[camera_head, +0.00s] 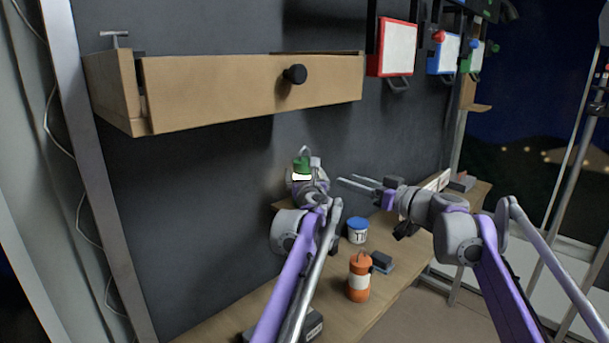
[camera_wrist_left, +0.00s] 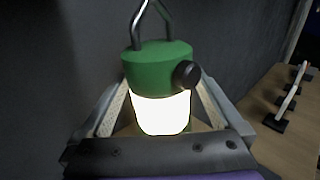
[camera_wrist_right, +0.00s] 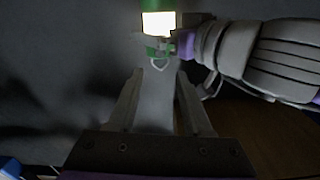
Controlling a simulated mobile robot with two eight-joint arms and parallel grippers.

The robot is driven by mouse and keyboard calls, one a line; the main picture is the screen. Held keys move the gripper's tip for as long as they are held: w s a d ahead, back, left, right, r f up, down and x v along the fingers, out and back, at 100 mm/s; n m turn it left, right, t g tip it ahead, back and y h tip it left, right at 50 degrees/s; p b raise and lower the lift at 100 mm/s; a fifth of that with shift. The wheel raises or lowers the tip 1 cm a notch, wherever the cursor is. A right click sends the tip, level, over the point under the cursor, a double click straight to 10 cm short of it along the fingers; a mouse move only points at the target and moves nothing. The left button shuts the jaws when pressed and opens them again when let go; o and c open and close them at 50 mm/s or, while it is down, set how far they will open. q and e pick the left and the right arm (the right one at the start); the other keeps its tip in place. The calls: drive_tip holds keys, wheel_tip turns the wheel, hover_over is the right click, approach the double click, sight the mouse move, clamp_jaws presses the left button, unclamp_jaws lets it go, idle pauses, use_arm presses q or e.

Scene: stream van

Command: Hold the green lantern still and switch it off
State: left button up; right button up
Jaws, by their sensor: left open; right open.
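The green lantern (camera_head: 302,165) stands near the back wall with its bright white band lit. In the left wrist view the lantern (camera_wrist_left: 160,75) is upright between the fingers of my left gripper (camera_wrist_left: 160,95), which is open around it. A dark round knob (camera_wrist_left: 187,74) sits on the right of its green cap, and a wire handle rises above. In the head view my left arm hides the lantern's lower part. My right gripper (camera_head: 358,185) is open and empty, right of the lantern, its fingers pointing towards it. The lantern (camera_wrist_right: 158,22) shows beyond those fingers in the right wrist view.
An orange lantern (camera_head: 358,280) and a blue-lidded tub (camera_head: 357,231) stand on the wooden bench (camera_head: 390,300). A dark box (camera_head: 382,262) lies beside them. A wooden drawer (camera_head: 220,90) juts out above the green lantern. Framed boards, one red-edged (camera_head: 397,48), hang at upper right.

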use_arm(q)
drive_tip(key=c, duration=1.5)
use_arm(e)
drive_tip(key=shift+c, duration=0.2)
clamp_jaws()
idle(2.3)
